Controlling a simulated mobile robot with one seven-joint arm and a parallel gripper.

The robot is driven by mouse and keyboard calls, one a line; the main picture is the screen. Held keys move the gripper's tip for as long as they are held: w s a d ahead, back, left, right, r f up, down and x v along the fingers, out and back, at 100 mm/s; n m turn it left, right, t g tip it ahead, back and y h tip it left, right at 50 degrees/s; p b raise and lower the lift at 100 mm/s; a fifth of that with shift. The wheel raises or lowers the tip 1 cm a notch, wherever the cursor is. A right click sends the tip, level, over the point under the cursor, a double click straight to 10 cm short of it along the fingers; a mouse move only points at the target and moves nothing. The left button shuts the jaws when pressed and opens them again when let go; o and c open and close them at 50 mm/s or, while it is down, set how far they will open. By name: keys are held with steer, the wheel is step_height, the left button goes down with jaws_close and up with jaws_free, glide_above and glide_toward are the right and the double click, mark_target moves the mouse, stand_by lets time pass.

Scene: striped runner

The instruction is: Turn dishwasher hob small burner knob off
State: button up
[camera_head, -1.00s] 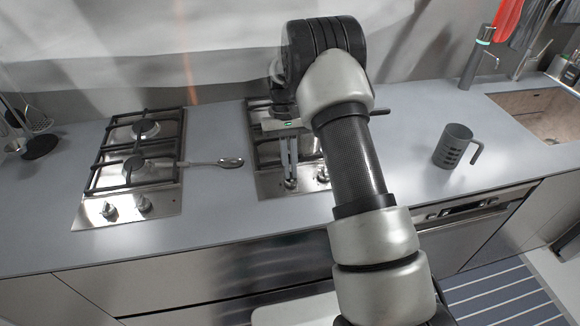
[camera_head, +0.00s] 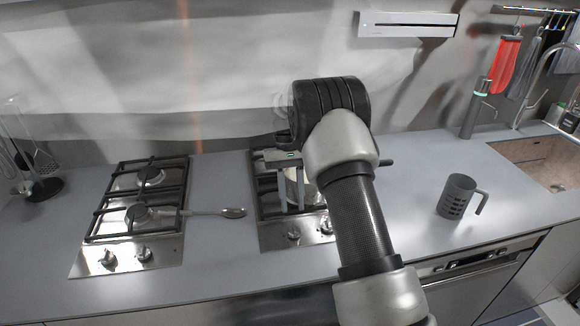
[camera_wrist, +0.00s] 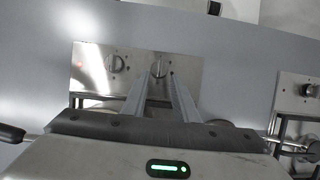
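The right-hand hob (camera_head: 268,232) is partly hidden behind my arm. Two knobs sit on its front strip. In the head view the left knob (camera_head: 293,235) and right knob (camera_head: 325,228) both show. In the wrist view, seen from the opposite side, these are the knob near my fingertips (camera_wrist: 158,66) and the knob to its left (camera_wrist: 117,63). My gripper (camera_head: 291,208) is open and empty, its two fingers pointing down with a gap between them. The tips (camera_wrist: 164,76) are close to one knob and appear apart from it. The exact knob angles are hard to read.
A second hob (camera_head: 120,262) with two knobs stands to the left. Utensils (camera_head: 40,185) stand at far left.

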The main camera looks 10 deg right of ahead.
steer(key=p+v, duration=0.1)
steer(key=v, duration=1.1)
steer(key=shift+f, duration=0.1)
